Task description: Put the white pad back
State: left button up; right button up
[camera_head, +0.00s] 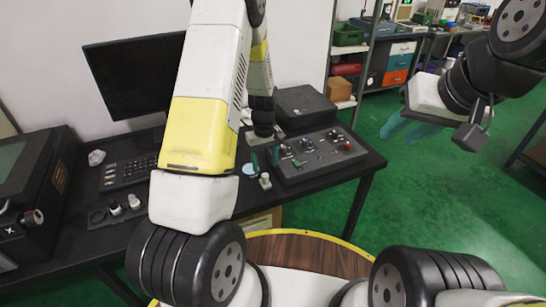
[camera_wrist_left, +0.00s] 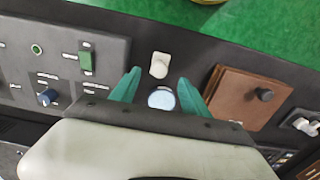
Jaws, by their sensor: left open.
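A pale round disc (camera_head: 250,169), which looks like the white pad, lies at the black desk's front edge area, left of the control panel. It also shows in the left wrist view (camera_wrist_left: 162,98), between the fingertips. A small white block or knob (camera_head: 265,181) stands just beside it, also in the left wrist view (camera_wrist_left: 158,65). My left gripper (camera_head: 263,158) points down over this spot, its teal fingers (camera_wrist_left: 156,85) open with nothing visibly clamped. Whether the fingers reach down around the disc is unclear. My right gripper (camera_head: 409,127) is open and empty, over the floor at right.
A control panel (camera_head: 318,154) with knobs and switches is right of the left gripper. A brown square plate (camera_wrist_left: 232,100) with a black knob lies on its other side. A keyboard (camera_head: 127,174), monitor (camera_head: 134,75) and small parts (camera_head: 115,209) occupy the desk's left.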

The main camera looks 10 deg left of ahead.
pick_arm(q)
notch_tip(320, 180, up, 3)
jog(key=shift+r, duration=0.2)
notch_tip(320, 180, up, 11)
jog(key=m+t+h, duration=0.1)
jog(key=t, duration=0.1)
send_over(265, 175)
jog(key=s, duration=0.3)
jog(key=s+d+r+m, duration=0.15)
jog(key=s+r, duration=0.25)
jog(key=r, duration=0.4)
jog(key=s+r+m+t, duration=0.2)
jog(key=s+r, duration=0.3)
jog(key=s, duration=0.3)
jog(key=s+r+m+t+h, duration=0.1)
jog(key=s+r+m+t, duration=0.1)
jog(key=s+r, duration=0.4)
jog(key=s+m, duration=0.1)
jog(key=s, duration=0.2)
jog(key=shift+s+d, duration=0.15)
jog(key=shift+d, duration=0.2)
